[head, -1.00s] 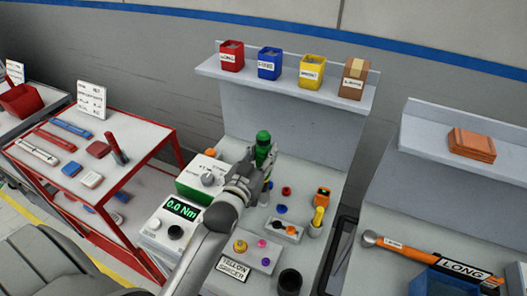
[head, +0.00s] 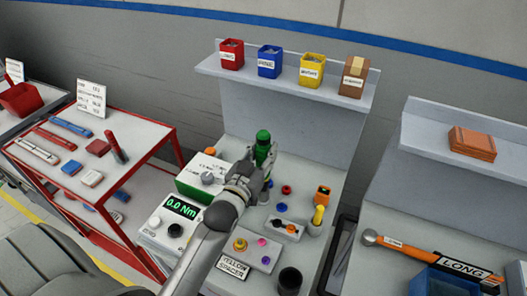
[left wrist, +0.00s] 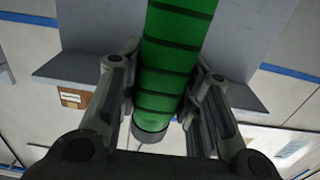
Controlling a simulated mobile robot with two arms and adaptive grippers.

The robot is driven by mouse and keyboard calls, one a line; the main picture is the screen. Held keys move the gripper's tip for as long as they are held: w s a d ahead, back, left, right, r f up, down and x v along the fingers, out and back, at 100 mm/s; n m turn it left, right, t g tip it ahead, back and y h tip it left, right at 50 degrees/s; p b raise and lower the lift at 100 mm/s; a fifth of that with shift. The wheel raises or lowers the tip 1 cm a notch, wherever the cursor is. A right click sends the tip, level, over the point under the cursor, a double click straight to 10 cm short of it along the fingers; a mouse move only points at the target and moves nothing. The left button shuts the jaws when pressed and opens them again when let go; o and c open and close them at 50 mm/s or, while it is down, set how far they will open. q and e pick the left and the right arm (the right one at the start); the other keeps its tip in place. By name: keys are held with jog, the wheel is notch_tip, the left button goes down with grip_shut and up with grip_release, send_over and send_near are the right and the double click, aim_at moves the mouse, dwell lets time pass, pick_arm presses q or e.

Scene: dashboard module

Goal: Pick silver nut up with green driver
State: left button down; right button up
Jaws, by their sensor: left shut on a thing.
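The green driver (head: 263,141) is upright in my left gripper (head: 262,166), above the back of the middle bench. In the left wrist view the ribbed green driver (left wrist: 172,65) passes between the two fingers of the left gripper (left wrist: 165,100), which are shut on it. The driver's lower end is hidden behind the gripper in the head view. I cannot make out a silver nut; small red (head: 286,190) and blue (head: 281,208) parts lie on the bench right of the gripper. My right gripper is not in view.
A torque meter (head: 178,213) reading 0.0 Nm and a green-white box (head: 203,176) stand left of the arm. A spacer block (head: 249,250), a dark cup (head: 289,281) and a yellow-handled tool (head: 317,218) stand in front and right. Bins line the shelf (head: 290,85) behind.

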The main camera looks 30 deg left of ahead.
aim_at(261, 147)
pick_arm(q)
jog(key=shift+f, duration=0.45)
dwell(0.6)
jog(key=shift+r, duration=0.1)
jog(key=shift+r+p, duration=2.1)
jog(key=shift+r, duration=0.15)
jog(key=shift+w+f, duration=0.1)
jog(key=shift+f, duration=0.1)
